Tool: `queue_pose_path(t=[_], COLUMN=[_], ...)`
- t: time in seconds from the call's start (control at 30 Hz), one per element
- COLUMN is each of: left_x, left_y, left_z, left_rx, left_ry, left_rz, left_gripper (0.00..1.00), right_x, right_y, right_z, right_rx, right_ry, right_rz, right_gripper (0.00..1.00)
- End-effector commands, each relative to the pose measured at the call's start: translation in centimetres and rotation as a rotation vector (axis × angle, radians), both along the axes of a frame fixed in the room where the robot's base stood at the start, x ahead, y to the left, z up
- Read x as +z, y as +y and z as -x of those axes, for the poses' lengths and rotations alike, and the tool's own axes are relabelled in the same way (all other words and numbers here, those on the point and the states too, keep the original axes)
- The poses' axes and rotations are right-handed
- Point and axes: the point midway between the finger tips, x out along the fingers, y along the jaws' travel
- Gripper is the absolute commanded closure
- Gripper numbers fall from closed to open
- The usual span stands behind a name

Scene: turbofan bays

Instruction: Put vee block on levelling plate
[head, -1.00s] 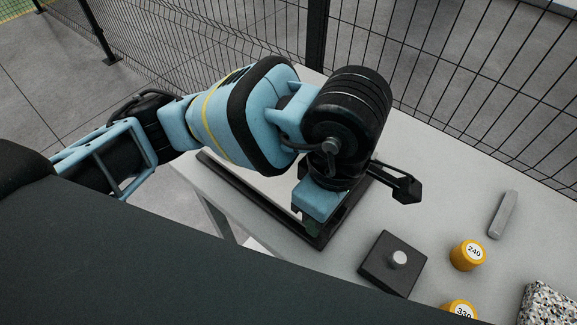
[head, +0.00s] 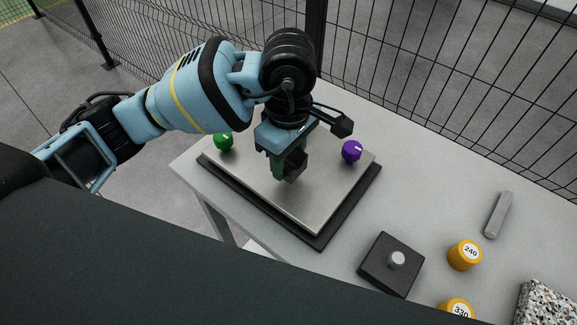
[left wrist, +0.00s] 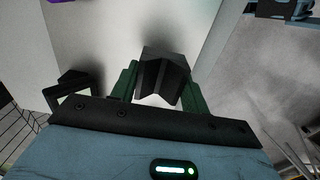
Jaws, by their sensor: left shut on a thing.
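The vee block (head: 293,168) is a small dark block with a V-shaped notch. My left gripper (head: 283,164) is shut on it, and the left wrist view shows the block (left wrist: 166,72) between the two green fingers. The levelling plate (head: 322,205) is a brushed metal plate on a black base, with a green knob (head: 223,141) and a purple knob (head: 352,151). The gripper and block are over the plate's middle. I cannot tell whether the block touches the plate. My right gripper is not in view.
On the grey table (head: 430,190), a black square block with a metal peg (head: 385,268), yellow weights marked 240 (head: 464,256) and 330 (head: 457,308), a grey bar (head: 499,214) and a speckled block (head: 545,305) stand at the right. A mesh fence (head: 440,90) runs behind.

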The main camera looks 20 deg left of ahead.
Motion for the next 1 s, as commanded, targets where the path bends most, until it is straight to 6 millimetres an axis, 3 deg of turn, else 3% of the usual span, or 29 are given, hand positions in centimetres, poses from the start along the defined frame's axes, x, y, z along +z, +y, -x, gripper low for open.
queue_pose_path(t=[0.23,0.67,0.7,0.83,1.0], left_x=[-3.1,-3.8,-3.8,-3.8,-3.8], left_y=[0.0,0.0,0.0,0.0,0.0], left_z=[0.0,0.0,0.0,0.0,0.0], left_rx=[0.0,0.0,0.0,0.0,0.0], left_ry=[-0.003,-0.003,-0.003,-0.003,-0.002], left_rz=[0.0,0.0,-0.001,-0.001,-0.002], left_gripper=[0.94,0.94,0.49,0.33,0.33], right_x=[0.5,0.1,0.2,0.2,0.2], right_y=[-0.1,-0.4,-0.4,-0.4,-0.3], right_z=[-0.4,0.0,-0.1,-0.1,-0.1], right_rx=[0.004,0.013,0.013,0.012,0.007], right_ry=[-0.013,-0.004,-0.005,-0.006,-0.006], right_rz=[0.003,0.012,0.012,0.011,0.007], right_gripper=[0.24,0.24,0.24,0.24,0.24])
